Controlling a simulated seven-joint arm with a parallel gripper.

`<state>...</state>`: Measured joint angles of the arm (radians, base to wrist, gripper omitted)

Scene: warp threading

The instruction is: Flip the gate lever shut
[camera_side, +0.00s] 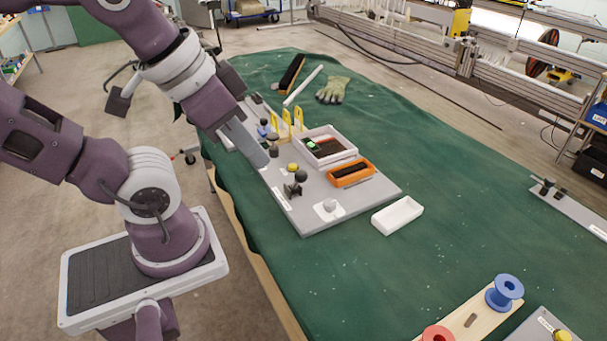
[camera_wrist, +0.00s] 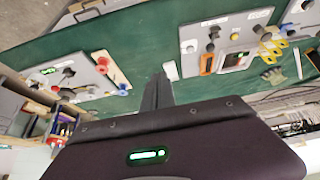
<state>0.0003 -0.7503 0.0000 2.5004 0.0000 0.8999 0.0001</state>
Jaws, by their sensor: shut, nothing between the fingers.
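A grey board (camera_side: 318,205) on the green cloth carries several small fittings, and it also shows in the wrist view (camera_wrist: 222,27). Near its left side are a dark lever-like piece (camera_side: 293,188), a dark ball knob (camera_side: 301,176) and a yellow knob (camera_side: 292,167). I cannot tell which fitting is the gate lever. Yellow upright guides (camera_side: 286,126) stand farther back. My gripper (camera_side: 262,163) is shut and empty, pointing down over the board's left part in the side view, apparently above it. In the wrist view its dark fingers (camera_wrist: 160,85) are together.
A white-rimmed box (camera_side: 327,147) and an orange holder (camera_side: 350,174) sit on the board. A white tray (camera_side: 397,215) lies beside it. A glove (camera_side: 333,90) lies behind. A wooden strip with spools (camera_side: 505,291) is at front right. Cloth between is clear.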

